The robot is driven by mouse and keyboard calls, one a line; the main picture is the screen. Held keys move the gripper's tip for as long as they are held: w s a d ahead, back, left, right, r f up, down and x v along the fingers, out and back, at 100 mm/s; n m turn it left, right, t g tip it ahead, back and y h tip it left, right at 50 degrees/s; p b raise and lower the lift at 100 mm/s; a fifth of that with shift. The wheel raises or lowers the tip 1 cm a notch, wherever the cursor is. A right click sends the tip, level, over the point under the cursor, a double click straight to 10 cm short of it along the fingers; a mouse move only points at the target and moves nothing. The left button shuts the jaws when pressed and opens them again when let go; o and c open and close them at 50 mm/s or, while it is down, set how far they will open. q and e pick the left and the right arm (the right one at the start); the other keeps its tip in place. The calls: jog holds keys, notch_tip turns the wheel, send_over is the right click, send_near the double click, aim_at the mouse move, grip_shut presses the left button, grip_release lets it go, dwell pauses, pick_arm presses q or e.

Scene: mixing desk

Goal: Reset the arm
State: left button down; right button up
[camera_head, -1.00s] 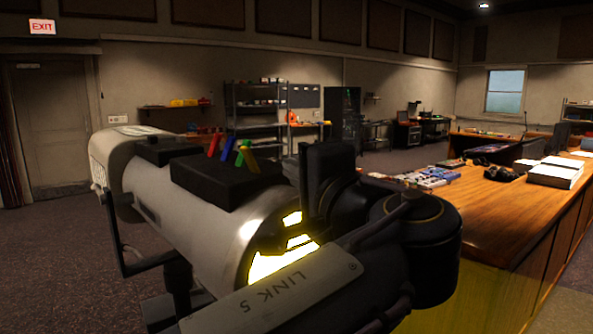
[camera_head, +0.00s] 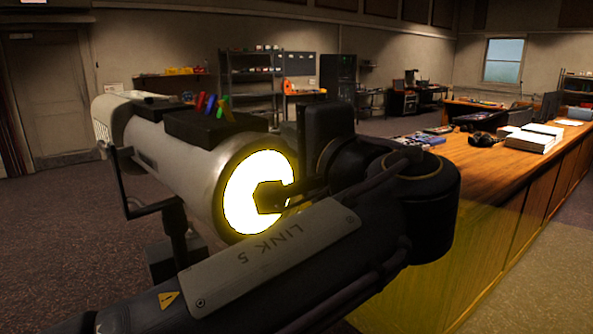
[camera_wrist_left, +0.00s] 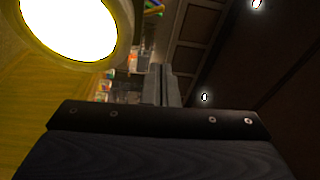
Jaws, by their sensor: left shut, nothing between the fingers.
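My left arm reaches in from the bottom left of the head view, its link lying across the front of a large spotlight (camera_head: 190,150). My left gripper (camera_head: 268,197) is a dark shape against the glowing lens, shut and empty. I cannot tell whether it touches the lens. In the left wrist view its fingers (camera_wrist_left: 161,84) are together, with nothing between them, and the bright lens (camera_wrist_left: 70,25) is at the upper left. My right gripper is not in view.
A wooden desk (camera_head: 505,190) stands to the right, with papers (camera_head: 533,140) and headphones (camera_head: 482,139) on it. The spotlight carries a black box (camera_head: 205,128) with coloured clips. Shelves (camera_head: 252,100) stand far back. Open carpet lies at the left.

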pick_arm(q)
jog(key=w+a+f+n+g+h, duration=0.1)
jog(key=w+a+f+g, duration=0.1)
jog(key=a+f, duration=0.4)
jog(key=w+a+f+g+h, duration=0.1)
jog(key=a+f+g, duration=0.2)
jog(key=a+f, duration=0.3)
jog(key=s+a+f+n+g+h, duration=0.25)
jog(key=s+a+f+g, duration=0.2)
jog(key=a+f, duration=0.65)
jog(key=s+d+f+n+g+h, duration=0.1)
jog(key=s+d+f+n+h, duration=0.2)
jog(key=s+f, duration=1.4)
jog(key=s+n+h, duration=0.3)
jog(key=n+h, duration=0.1)
jog(key=n, duration=0.3)
jog(key=shift+g, duration=0.35)
jog(key=shift+a+f+h, duration=0.1)
jog(key=shift+h, duration=0.15)
